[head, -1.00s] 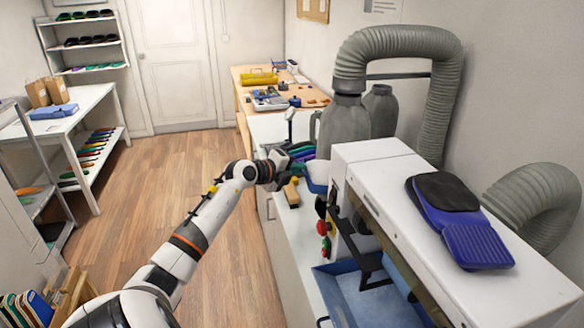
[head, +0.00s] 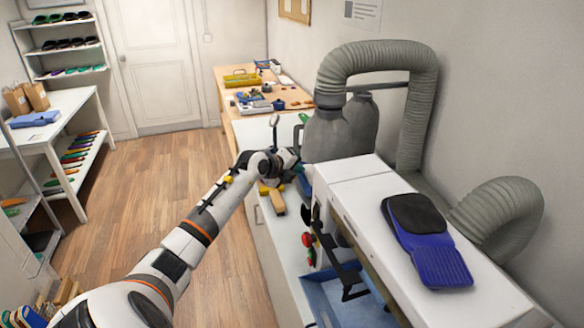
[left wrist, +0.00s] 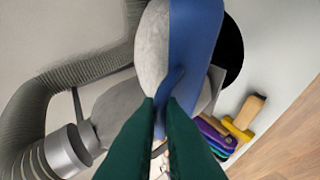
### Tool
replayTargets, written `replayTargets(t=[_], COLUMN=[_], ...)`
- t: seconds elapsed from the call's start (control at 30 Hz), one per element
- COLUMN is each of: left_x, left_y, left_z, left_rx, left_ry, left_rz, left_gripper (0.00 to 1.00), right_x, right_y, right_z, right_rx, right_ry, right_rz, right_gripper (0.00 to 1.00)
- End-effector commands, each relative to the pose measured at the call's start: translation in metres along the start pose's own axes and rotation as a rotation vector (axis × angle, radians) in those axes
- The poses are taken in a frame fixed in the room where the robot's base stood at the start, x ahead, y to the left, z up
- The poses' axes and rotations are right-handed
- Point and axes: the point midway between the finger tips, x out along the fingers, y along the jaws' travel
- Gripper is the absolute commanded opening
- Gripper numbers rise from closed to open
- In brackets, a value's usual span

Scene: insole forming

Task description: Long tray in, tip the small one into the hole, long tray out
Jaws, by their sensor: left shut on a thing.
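My left gripper (head: 292,161) reaches in from the left beside the grey dust collector. In the left wrist view its green fingers (left wrist: 160,110) are shut on the small blue tray (left wrist: 197,40) by a raised blue tab. In the head view the small tray is mostly hidden by the gripper. A long blue tray (head: 325,296) sits low at the white machine's front. My right gripper is out of view.
Grey dust bottles (head: 325,135) and a thick hose (head: 425,110) stand behind. A wooden-handled tool (head: 272,200) lies on the counter.

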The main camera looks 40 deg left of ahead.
Motion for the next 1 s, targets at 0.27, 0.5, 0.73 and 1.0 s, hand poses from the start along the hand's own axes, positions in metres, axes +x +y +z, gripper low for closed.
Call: replayTargets(t=[0.27,0.5,0.73,1.0], left_x=[0.001,0.005,0.006,0.011], left_y=[0.023,0.040,0.058,0.079], left_z=[-0.001,0.001,0.001,0.004], left_rx=[0.041,0.101,0.157,0.222], left_ry=[0.000,0.000,-0.001,-0.004], left_rz=[-0.064,-0.161,-0.254,-0.364], left_gripper=[0.00,0.00,0.00,0.00], right_x=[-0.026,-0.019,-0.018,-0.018], right_y=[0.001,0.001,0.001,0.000], right_z=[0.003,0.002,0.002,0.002], right_rx=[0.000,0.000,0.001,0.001], right_ry=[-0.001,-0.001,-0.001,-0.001], right_rz=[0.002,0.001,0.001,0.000], right_gripper=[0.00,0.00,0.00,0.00])
